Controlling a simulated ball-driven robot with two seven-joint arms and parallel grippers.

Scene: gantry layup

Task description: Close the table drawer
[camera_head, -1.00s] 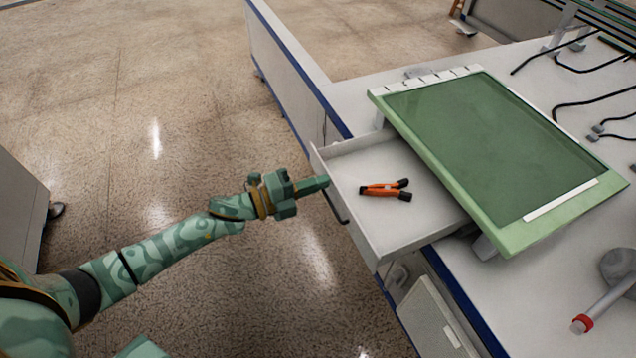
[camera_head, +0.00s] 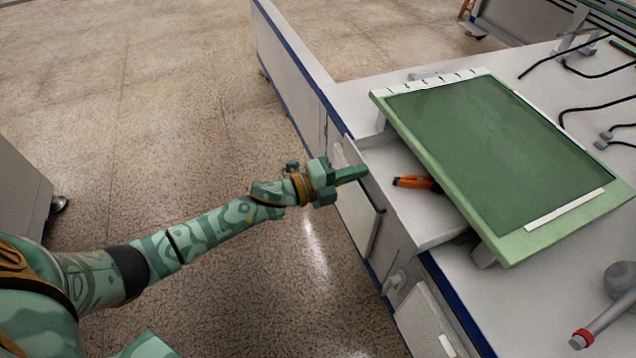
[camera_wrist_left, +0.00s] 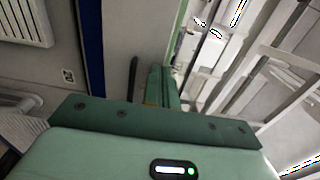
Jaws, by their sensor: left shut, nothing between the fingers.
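The table drawer (camera_head: 402,215) is partly open in the head view, sticking out from the table's left side. Orange-handled pliers (camera_head: 414,182) lie inside it, their far end hidden under the green-framed panel. My left gripper (camera_head: 364,171) is shut and empty, its fingertips at the drawer's front panel near the top edge; whether they touch it I cannot tell. In the left wrist view, the shut fingers (camera_wrist_left: 162,88) point at a pale panel with a dark handle (camera_wrist_left: 133,78) beside them. My right gripper is not in view.
The green-framed panel (camera_head: 510,236) lies tilted on the table (camera_head: 534,297) and overhangs the drawer. Black cables (camera_head: 590,105) lie at the back right. A grey tool with a red ring (camera_head: 600,322) lies at the front right. The floor (camera_head: 180,130) left of the table is clear.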

